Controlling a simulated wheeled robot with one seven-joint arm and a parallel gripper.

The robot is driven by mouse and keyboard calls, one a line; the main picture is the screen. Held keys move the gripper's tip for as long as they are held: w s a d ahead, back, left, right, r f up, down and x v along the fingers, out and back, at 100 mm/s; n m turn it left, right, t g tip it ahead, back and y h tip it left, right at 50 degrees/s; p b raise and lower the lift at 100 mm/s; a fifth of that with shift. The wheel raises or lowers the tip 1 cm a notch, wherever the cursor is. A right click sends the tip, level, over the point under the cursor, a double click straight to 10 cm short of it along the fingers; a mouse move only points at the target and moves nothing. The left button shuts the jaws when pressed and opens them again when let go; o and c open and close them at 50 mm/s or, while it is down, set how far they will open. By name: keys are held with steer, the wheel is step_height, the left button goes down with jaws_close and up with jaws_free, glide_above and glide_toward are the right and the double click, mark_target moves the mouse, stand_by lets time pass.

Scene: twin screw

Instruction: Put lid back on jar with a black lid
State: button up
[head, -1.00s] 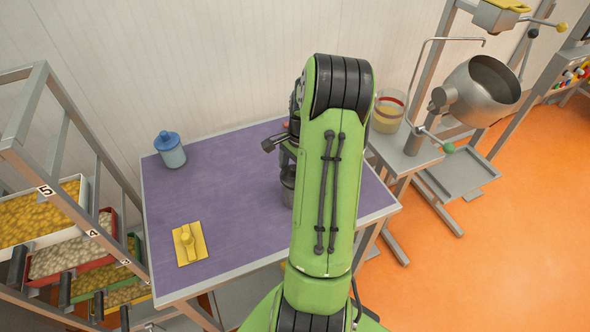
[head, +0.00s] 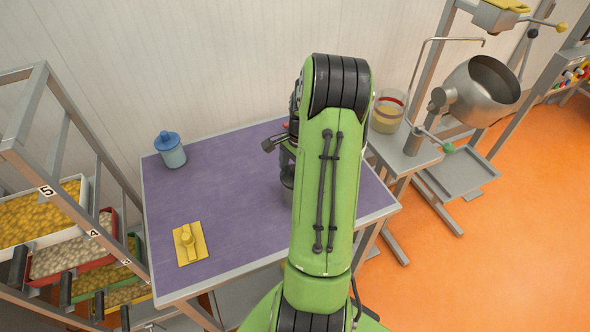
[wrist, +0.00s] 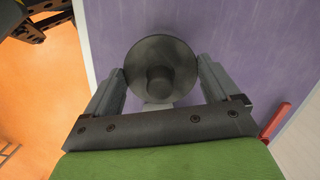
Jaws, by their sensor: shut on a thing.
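The black lid (wrist: 160,68), a dark round disc with a raised knob in its middle, shows from above in the wrist view. My gripper (wrist: 161,80) is shut on it, with a finger at each side of its rim. In the head view a grey jar (head: 286,190) stands on the purple table, mostly hidden behind my green arm. The jar is hidden under the lid in the wrist view, so I cannot tell whether the lid touches it or sits level.
A yellow plate with a handle (head: 188,243) lies at the front left. The purple table (head: 235,190) is clear between them and my arm. A glass container (head: 388,112) stands at the right.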

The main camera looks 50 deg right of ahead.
steer(key=shift+f, duration=0.2)
stand_by(0.6)
steer(key=o, duration=0.8)
steer(key=shift+c, duration=0.2)
steer(key=shift+r, duration=0.15)
steer(key=shift+r+p, duration=2.95)
steer(key=shift+r, duration=0.5)
steer(key=shift+c, duration=0.5)
steer(key=shift+f, duration=0.1)
jaws_close()
